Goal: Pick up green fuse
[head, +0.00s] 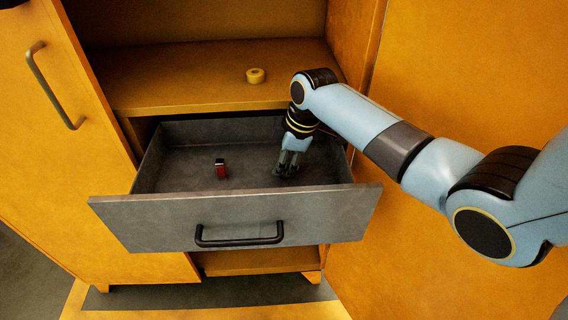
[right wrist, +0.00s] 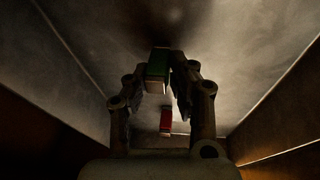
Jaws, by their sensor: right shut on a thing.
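The green fuse (right wrist: 157,68) is a small green block with a pale edge, seen in the right wrist view between the fingertips of my right gripper (right wrist: 168,80). The jaws are shut on it. In the head view my right gripper (head: 287,170) points down inside the open grey drawer (head: 240,215), at its right side, and hides the green fuse. I cannot tell whether the fuse touches the drawer floor. My left gripper is in neither view.
A red fuse (head: 221,169) stands in the drawer left of my right gripper; it also shows in the right wrist view (right wrist: 166,122). A yellow tape roll (head: 255,76) lies on the shelf (head: 190,85) above. The drawer walls surround the gripper. An orange cabinet door (head: 50,150) stands at the left.

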